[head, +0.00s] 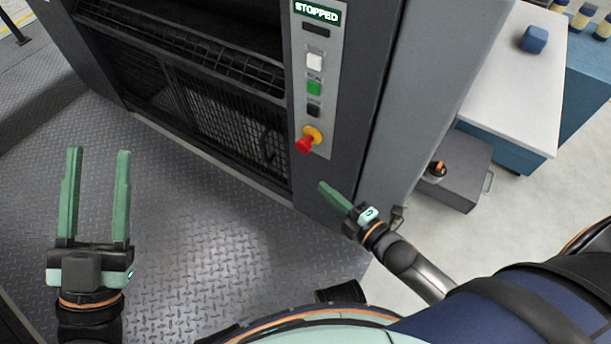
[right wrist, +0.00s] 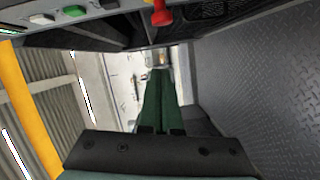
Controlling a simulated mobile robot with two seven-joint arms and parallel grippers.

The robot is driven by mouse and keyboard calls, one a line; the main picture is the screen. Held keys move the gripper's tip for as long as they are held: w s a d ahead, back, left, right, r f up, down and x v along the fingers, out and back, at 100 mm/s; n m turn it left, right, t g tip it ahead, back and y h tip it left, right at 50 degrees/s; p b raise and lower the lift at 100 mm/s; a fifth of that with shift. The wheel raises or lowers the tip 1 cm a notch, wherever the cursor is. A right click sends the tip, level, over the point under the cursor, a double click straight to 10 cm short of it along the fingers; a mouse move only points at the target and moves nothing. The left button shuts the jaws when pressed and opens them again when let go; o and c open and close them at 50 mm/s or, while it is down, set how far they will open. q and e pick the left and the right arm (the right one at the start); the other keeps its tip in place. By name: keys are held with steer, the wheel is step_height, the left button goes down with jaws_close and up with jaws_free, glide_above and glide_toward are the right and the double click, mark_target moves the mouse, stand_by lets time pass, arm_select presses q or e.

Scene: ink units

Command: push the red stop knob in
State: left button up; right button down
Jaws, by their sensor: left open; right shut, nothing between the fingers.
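The red stop knob (head: 305,145) sits on a yellow collar (head: 314,134) at the bottom of the grey control strip on the machine. In the right wrist view the red knob (right wrist: 161,14) shows at the top edge, beyond the fingertips. My right gripper (head: 322,186) is shut and empty, below and slightly right of the knob in the head view, apart from it. In the right wrist view its green fingers (right wrist: 160,85) lie together. My left gripper (head: 97,152) is open and empty over the floor at the left. The display (head: 317,12) reads STOPPED.
White (head: 315,62), green (head: 314,88) and black (head: 314,110) buttons sit above the knob. A mesh guard (head: 225,120) is left of the strip. A white-topped blue cabinet (head: 515,85) and a grey box (head: 455,170) stand right. The plate floor (head: 190,230) is clear.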

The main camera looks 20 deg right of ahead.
mark_target(306, 144)
arm_select(q)
steer(key=s+m+h, duration=0.1)
steer(key=s+r+m+h+b, duration=0.1)
steer(key=s+m+h+b, duration=0.1)
steer(key=h, duration=0.1)
steer(key=shift+s+d+r, duration=0.3)
steer(key=shift+s+r, duration=0.05)
arm_select(e)
steer(key=f+n, duration=0.1)
steer(key=w+f+n+y, duration=0.1)
steer(key=n, duration=0.1)
steer(key=shift+f+t, duration=0.2)
steer(key=shift+t, duration=0.1)
arm_select(q)
steer(key=shift+n, duration=0.3)
steer(key=f+b, duration=0.4)
steer(key=shift+w+d, duration=0.15)
steer(key=shift+d, duration=0.05)
arm_select(e)
steer(key=w, duration=1.1)
steer(key=shift+w+a, duration=0.25)
steer(key=shift+a, duration=0.2)
